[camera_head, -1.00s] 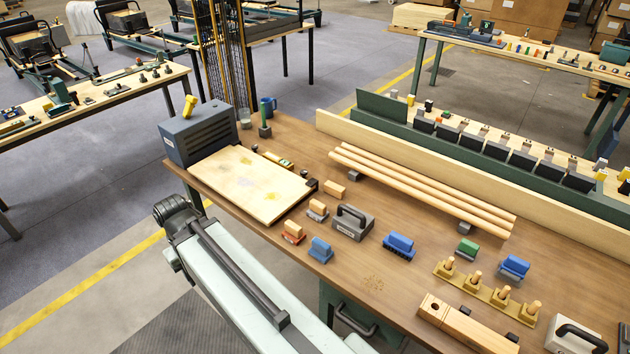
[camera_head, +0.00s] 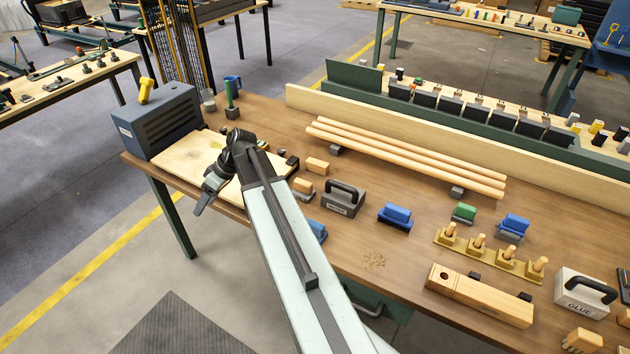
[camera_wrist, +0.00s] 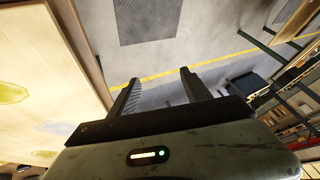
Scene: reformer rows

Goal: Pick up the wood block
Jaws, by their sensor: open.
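A small plain tan wood block (camera_head: 317,165) lies on the brown workbench (camera_head: 375,240), right of the pale board and behind the grey-handled block. It is not seen in the wrist view. My gripper (camera_head: 203,203) is over the near edge of the pale board (camera_head: 185,160), to the left of the wood block, pointing down and left. In the wrist view my gripper (camera_wrist: 160,90) is open, with only floor between its two fingers.
My arm hides part of the board and of a blue-topped block (camera_head: 318,230). A wood-topped brush (camera_head: 303,187) and a grey handled block (camera_head: 343,199) stand near the wood block. Long wooden rods (camera_head: 400,155) lie behind. A dark machine (camera_head: 160,120) stands at left.

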